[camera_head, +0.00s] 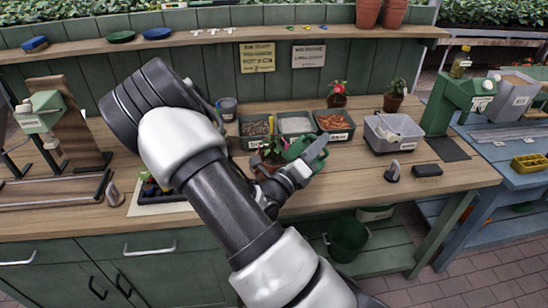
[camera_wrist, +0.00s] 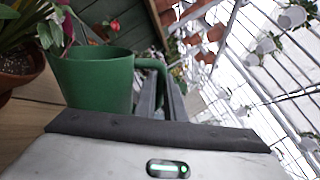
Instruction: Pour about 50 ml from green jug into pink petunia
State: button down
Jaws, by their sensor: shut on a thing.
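The green jug (camera_head: 296,147) is beside a potted flowering plant (camera_head: 270,152) near the middle of the bench. In the wrist view the jug (camera_wrist: 92,82) shows its open rim, with the handle on its right side. My gripper (camera_wrist: 172,98) is shut on the handle; it also shows in the head view (camera_head: 312,158). The plant's brown pot (camera_wrist: 18,68) is left of the jug, with pinkish blooms and leaves near the rim. I cannot tell whether this plant is the pink petunia. The jug's contents are hidden, and its tilt is hard to judge.
Behind stand trays of gravel (camera_head: 254,128), pale material (camera_head: 295,124) and orange chips (camera_head: 335,121). Two more potted flowers (camera_head: 337,99) (camera_head: 393,102) stand at the back. A grey bin (camera_head: 393,133) is to the right.

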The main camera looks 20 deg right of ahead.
jog(key=shift+w+a+r, duration=0.1)
jog(key=shift+w+r, duration=0.05)
jog(key=shift+r, duration=0.1)
dwell(0.7)
jog(key=s+d+f+m+g+b, duration=0.1)
jog(key=s+d+f+m+b, duration=0.2)
jog(key=s+f+m+b, duration=0.2)
jog(key=shift+f+m+g, duration=0.3)
jog(key=shift+f+m, duration=0.6)
jog(key=shift+f, duration=0.35)
jog(key=shift+w+d, duration=0.1)
dwell(0.7)
jog(key=s+d+f+m+y+b, duration=0.1)
jog(key=s+d+f+m+b, duration=0.1)
jog(key=s+f+m+b, duration=0.1)
jog(key=shift+f+m+g+b, duration=0.3)
jog(key=shift+f+m+b, duration=0.65)
jog(key=shift+f, duration=0.3)
